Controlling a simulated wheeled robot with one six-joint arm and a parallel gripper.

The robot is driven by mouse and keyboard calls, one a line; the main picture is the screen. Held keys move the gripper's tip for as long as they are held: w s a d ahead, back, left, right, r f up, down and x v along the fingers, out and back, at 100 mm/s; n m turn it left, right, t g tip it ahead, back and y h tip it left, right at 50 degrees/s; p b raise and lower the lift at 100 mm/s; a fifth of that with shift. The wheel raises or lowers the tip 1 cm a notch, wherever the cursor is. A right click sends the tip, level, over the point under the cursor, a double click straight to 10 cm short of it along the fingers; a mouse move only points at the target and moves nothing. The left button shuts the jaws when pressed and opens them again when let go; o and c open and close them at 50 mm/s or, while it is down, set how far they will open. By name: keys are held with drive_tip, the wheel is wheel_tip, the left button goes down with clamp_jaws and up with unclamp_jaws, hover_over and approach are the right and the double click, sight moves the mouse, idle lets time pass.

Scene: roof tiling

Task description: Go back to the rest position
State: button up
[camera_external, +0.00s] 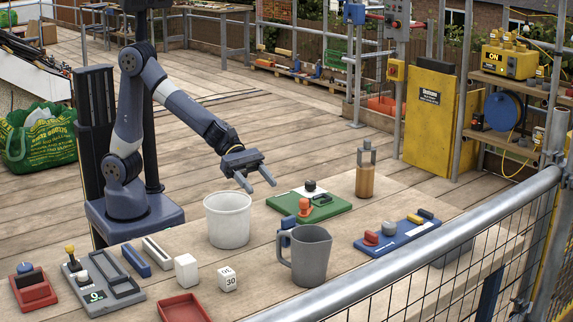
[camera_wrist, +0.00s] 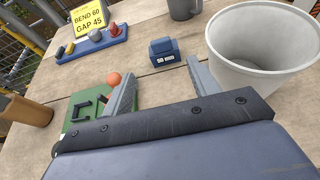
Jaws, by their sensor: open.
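My gripper (camera_external: 260,184) is open and empty, its two fingers apart above the wooden table (camera_external: 345,196). In the external view it hangs over the area between the white bucket (camera_external: 228,222) and the green board (camera_external: 309,203). In the wrist view the gripper (camera_wrist: 160,74) spreads its fingers with nothing between them; a blue block marked 60 mm (camera_wrist: 164,51) lies beyond the fingertips. The white bucket (camera_wrist: 262,45) stands close to the right finger. The green board (camera_wrist: 84,110) and its orange knob (camera_wrist: 113,79) are partly hidden behind the left finger.
A grey jug (camera_external: 310,256) stands in front of the blue block (camera_external: 286,231). A wood-bodied bottle (camera_external: 365,172) and a blue board with coloured pieces (camera_external: 397,233) are to the right. Small blocks, a red tray (camera_external: 183,308) and a grey device (camera_external: 103,282) lie at front left.

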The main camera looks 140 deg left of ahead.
sight(287, 218)
drive_tip(key=x, duration=0.8)
drive_tip(key=b+x, duration=0.1)
drive_tip(key=x, duration=0.3)
drive_tip(key=shift+w+f, duration=0.2)
drive_tip(key=shift+f, duration=0.2)
wheel_tip(287, 218, up, 11)
drive_tip(key=p, duration=0.5)
drive_tip(key=w+a+n+y+p, duration=0.3)
drive_tip(key=a+p, duration=0.4)
drive_tip(key=a, duration=1.2)
drive_tip(key=shift+m, duration=0.3)
drive_tip(key=f+b, duration=0.1)
drive_tip(key=f, duration=0.2)
drive_tip(key=f+b, duration=0.1)
drive_tip(key=f, duration=0.3)
drive_tip(key=f+b, duration=0.1)
drive_tip(key=f, duration=0.3)
drive_tip(key=shift+w+a, duration=0.2)
drive_tip(key=shift+w, duration=0.2)
drive_tip(key=shift+s+d+r+b, duration=0.1)
drive_tip(key=shift+s+r+b, duration=0.25)
drive_tip(key=shift+s, duration=0.2)
